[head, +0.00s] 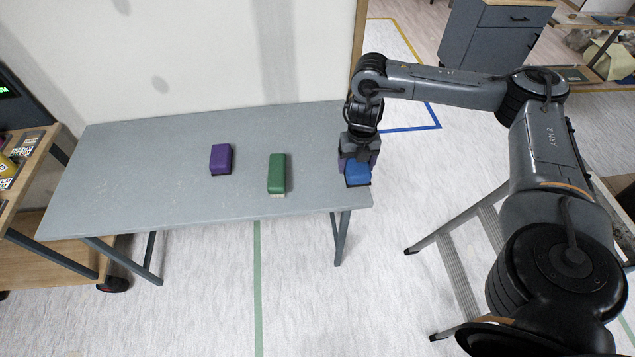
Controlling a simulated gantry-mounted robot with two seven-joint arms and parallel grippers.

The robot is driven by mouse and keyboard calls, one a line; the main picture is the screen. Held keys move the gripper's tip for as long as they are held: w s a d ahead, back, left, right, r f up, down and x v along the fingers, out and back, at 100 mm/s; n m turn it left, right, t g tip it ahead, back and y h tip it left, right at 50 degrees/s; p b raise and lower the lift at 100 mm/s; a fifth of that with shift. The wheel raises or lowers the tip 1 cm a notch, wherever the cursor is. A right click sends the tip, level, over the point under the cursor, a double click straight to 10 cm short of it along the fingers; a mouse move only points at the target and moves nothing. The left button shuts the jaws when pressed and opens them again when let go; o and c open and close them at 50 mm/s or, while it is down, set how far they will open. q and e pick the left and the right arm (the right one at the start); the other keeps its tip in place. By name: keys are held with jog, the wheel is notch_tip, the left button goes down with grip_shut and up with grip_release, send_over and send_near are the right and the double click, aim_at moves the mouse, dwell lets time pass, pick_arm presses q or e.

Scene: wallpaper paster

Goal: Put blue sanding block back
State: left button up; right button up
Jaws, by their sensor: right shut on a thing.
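The blue sanding block (358,174) is at the right end of the grey table (130,190), near its front corner. My right gripper (357,161) comes down from above and is shut on the blue block. The fingers hide the block's back part. I cannot tell whether the block touches the table top or is held just above it. My left gripper is out of view.
A green block (277,172) lies mid-table and a purple block (221,158) lies left of it. A pale wall (190,60) stands behind the table. A stepladder (462,270) is on the floor at the right. The table's left part is clear.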

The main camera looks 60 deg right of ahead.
jog(key=shift+s+d+f+b, duration=0.15)
jog(key=shift+s+f+b, duration=0.1)
jog(key=shift+f, duration=0.2)
jog(key=shift+s+d+f+b, duration=0.15)
jog(key=shift+s+f+b, duration=0.1)
jog(key=shift+f, duration=0.2)
jog(key=shift+f, duration=0.25)
jog(key=shift+w+f, duration=0.3)
jog(key=shift+w, duration=0.15)
jog(key=w+f, duration=0.2)
jog(key=w, duration=0.1)
jog(key=w+d+f+b, duration=0.1)
jog(key=w+f, duration=0.1)
jog(key=w, duration=0.2)
jog(key=w+d+f+b, duration=0.1)
jog(key=w+f, duration=0.1)
jog(key=w, duration=0.1)
jog(key=shift+w+d+f, duration=0.2)
jog(key=shift+f+b, duration=0.65)
jog(key=shift+f, duration=1.15)
jog(key=shift+f, duration=0.1)
